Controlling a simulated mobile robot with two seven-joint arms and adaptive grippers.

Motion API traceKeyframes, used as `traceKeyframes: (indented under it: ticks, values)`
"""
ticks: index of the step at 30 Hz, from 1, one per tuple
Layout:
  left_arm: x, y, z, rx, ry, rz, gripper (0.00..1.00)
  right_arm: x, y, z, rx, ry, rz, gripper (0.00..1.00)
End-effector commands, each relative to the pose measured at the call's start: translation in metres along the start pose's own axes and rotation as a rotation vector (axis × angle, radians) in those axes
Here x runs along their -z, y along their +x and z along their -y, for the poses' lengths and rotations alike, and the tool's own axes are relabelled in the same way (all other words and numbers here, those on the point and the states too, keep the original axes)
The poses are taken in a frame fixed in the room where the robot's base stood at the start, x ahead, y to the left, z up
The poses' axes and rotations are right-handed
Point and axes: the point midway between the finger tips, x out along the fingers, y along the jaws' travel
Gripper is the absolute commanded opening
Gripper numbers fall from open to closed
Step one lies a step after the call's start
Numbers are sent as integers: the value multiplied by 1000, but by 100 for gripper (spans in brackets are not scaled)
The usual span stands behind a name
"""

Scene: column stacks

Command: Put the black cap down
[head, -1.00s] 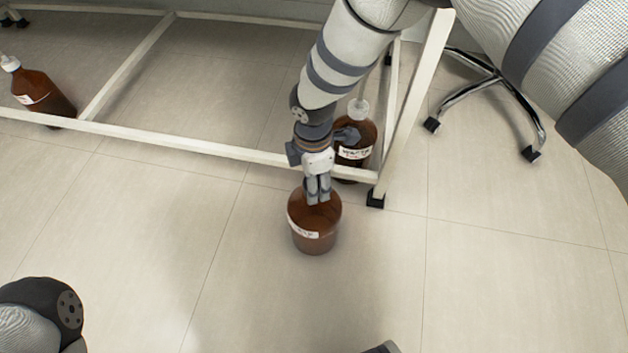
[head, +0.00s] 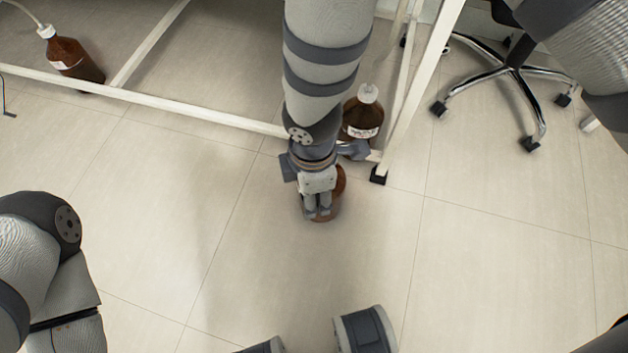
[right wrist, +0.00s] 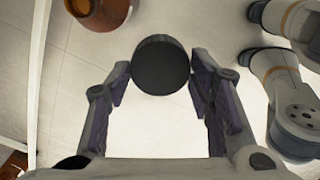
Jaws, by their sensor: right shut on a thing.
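My right gripper (head: 318,213) comes in from the top of the head view. In the right wrist view the gripper (right wrist: 160,80) is shut on the black cap (right wrist: 160,66), a round dark disc between the fingertips. In the head view I cannot make out the cap. The brown bottle (head: 338,187) stands on the floor, partly hidden behind the gripper. A brown round shape, likely this bottle (right wrist: 116,14), shows at the top left of the wrist view. My left gripper is not in view.
A second brown bottle with a white cap (head: 362,117) stands by the white frame's leg (head: 413,95). Another brown bottle (head: 75,60) is at the far left. A chair base (head: 515,75) is at the right. The floor (head: 240,270) in front of the gripper is clear.

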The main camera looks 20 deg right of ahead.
Motion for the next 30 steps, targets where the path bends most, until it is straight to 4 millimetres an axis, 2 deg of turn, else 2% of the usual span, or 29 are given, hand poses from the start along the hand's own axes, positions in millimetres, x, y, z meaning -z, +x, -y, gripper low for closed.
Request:
traceKeyframes:
  ticks: [7, 8, 11, 14, 17, 20, 21, 24, 27, 30]
  values:
    - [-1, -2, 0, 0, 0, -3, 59, -1, -3, 0, -1, 9, 0, 35]
    - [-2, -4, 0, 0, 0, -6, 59, -3, -8, 0, -2, 24, 0, 35]
    - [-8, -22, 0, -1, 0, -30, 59, -14, -40, 0, -8, 131, -1, 35]
    - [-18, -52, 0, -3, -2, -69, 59, -33, -93, 3, -14, 330, -4, 35]
    - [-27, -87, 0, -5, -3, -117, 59, -53, -154, 10, -20, 579, -9, 35]
    - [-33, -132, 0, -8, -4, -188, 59, -72, -228, 18, -32, 854, -22, 35]
    - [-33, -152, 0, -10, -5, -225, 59, -78, -260, 22, -37, 963, -28, 35]
    - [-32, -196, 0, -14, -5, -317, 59, -89, -329, 32, -42, 1192, -41, 35]
    - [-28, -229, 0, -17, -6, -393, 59, -95, -378, 41, -37, 1350, -41, 35]
    - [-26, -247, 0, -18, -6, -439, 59, -99, -404, 49, -23, 1444, -28, 35]
